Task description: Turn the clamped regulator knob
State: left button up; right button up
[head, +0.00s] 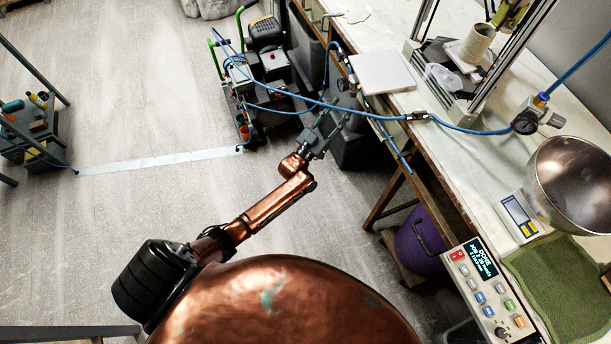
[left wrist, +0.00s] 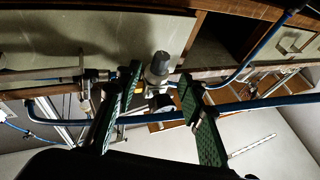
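The clamped regulator (left wrist: 158,72) shows in the left wrist view at the edge of the bench, with its grey knob (left wrist: 160,60) pointing up in the picture. My left gripper (left wrist: 160,80) is open, its two green-padded fingers apart on either side of the regulator in that view. I cannot tell whether either finger touches the knob. In the head view my left gripper (head: 337,122) reaches toward the bench's left edge, under the blue hose. The regulator is too small and cluttered to make out there. My right gripper is not in view.
A compressor (head: 265,75) stands left of the bench. A metal bowl (head: 575,185), scale (head: 518,215) and control box (head: 487,290) are at the right. The floor at left is mostly clear.

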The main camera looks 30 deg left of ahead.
pick_arm(q)
jog(key=s+a+f+g, duration=0.1)
jog(key=s+f, duration=0.3)
jog(key=f, duration=0.6)
jog(key=s+a+f+g+y, duration=0.1)
jog(key=s+f+g, duration=0.3)
jog(key=f, duration=0.6)
jog(key=s+a+f+g+y+p, duration=0.1)
jog(key=s+f, duration=0.4)
jog(key=f, duration=0.6)
jog(key=shift+s+a+g, duration=0.4)
jog(key=shift+a+g, duration=0.3)
jog(key=shift+a, duration=0.4)
jog(key=shift+c, duration=0.3)
